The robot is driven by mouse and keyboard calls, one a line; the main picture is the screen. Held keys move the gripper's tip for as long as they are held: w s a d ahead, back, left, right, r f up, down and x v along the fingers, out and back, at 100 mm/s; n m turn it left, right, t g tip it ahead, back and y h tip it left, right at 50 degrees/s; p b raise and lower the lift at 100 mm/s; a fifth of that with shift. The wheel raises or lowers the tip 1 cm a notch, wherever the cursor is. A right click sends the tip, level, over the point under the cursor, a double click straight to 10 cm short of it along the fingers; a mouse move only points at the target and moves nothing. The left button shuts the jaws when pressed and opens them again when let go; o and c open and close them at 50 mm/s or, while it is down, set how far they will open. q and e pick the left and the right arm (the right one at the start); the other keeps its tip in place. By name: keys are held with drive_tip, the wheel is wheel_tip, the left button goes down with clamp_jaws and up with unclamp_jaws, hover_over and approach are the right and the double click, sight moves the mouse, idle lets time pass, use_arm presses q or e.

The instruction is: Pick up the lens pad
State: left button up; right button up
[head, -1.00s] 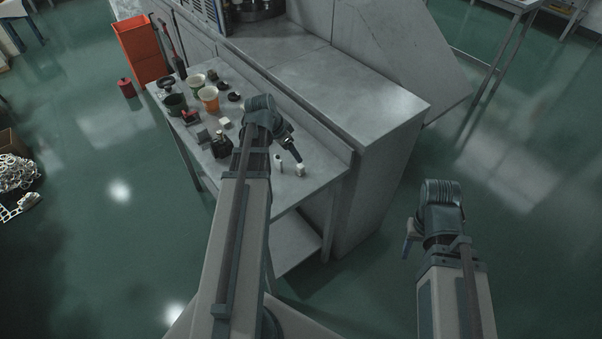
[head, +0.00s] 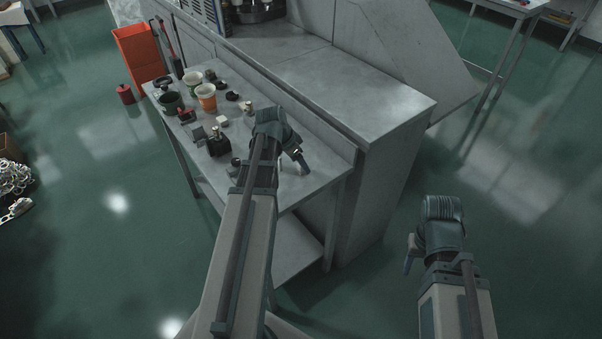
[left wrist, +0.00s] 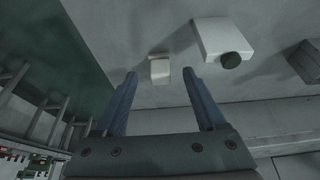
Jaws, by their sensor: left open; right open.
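A small pale block (left wrist: 160,68), which may be the lens pad, lies on the grey table in the left wrist view. A larger white block with a dark round end (left wrist: 222,42) lies right of it; I cannot tell for certain which is the lens pad. My left gripper (left wrist: 159,76) is open and empty, with the small block between its fingertips in the picture, apparently just beyond them. In the head view the left gripper (head: 301,161) is low over the table's right end and hides both blocks. My right gripper (head: 411,251) is open over the floor.
The floor to the right is clear.

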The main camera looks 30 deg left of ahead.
use_arm(q)
drive_tip(key=shift+b+x, duration=0.5)
drive_tip(key=shift+x, duration=0.5)
drive_tip(key=shift+r, duration=0.1)
use_arm(e)
drive_tip(key=shift+f, duration=0.85)
use_arm(q)
drive_tip(key=shift+c, duration=0.3)
clamp_jaws()
drive_tip(key=shift+r, duration=0.1)
use_arm(e)
drive_tip(key=shift+r, duration=0.1)
